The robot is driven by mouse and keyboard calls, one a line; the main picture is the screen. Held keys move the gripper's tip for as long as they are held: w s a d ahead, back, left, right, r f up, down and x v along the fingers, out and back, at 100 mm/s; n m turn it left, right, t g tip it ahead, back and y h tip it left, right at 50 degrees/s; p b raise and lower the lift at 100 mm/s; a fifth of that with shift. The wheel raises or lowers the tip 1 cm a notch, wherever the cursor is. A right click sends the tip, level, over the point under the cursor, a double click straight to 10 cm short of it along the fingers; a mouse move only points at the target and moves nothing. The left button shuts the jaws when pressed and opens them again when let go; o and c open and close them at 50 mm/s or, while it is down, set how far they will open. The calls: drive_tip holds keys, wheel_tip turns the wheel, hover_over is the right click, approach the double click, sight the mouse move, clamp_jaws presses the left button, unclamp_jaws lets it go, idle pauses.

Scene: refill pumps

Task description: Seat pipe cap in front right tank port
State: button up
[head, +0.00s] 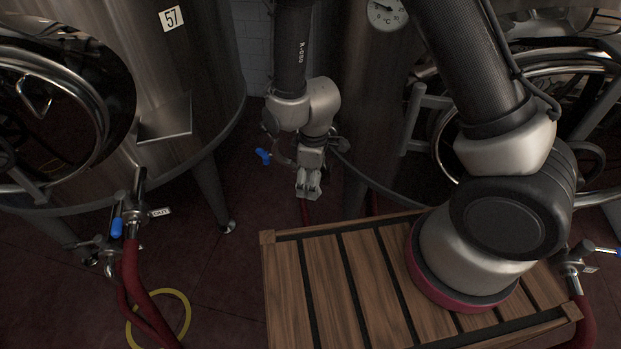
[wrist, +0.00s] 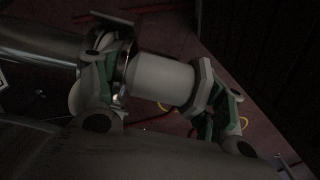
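My gripper (head: 308,188) hangs low in front of the far tank, past the back edge of the wooden platform. In the wrist view a light grey cylinder, which looks like the pipe cap (wrist: 163,79), lies between the two green-padded fingers. One finger bears on its flanged left end, the other on its hex-shaped right end. In the head view the cap is too small and hidden to make out. A valve with a blue handle (head: 263,155) shows just left of my wrist. I cannot tell which opening is the front right tank port.
The slatted wooden platform (head: 322,290) is in front. A tank marked 57 (head: 200,80) stands at left, its outlet valve (head: 130,212) feeding a red hose (head: 136,285). A yellow hoop (head: 187,310) lies on the floor. Another valve (head: 572,265) is at far right.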

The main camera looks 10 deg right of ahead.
drive_tip(key=shift+o, duration=1)
drive_tip(key=shift+w, duration=0.3)
drive_tip(key=shift+w+a+r, duration=0.1)
drive_tip(key=shift+r, duration=0.1)
drive_tip(key=shift+o, duration=0.5)
drive_tip(key=r, duration=1)
drive_tip(key=shift+s+d+r, duration=0.25)
drive_tip(key=shift+r, duration=0.1)
drive_tip(key=shift+s+r, duration=0.2)
drive_tip(key=shift+r, duration=0.25)
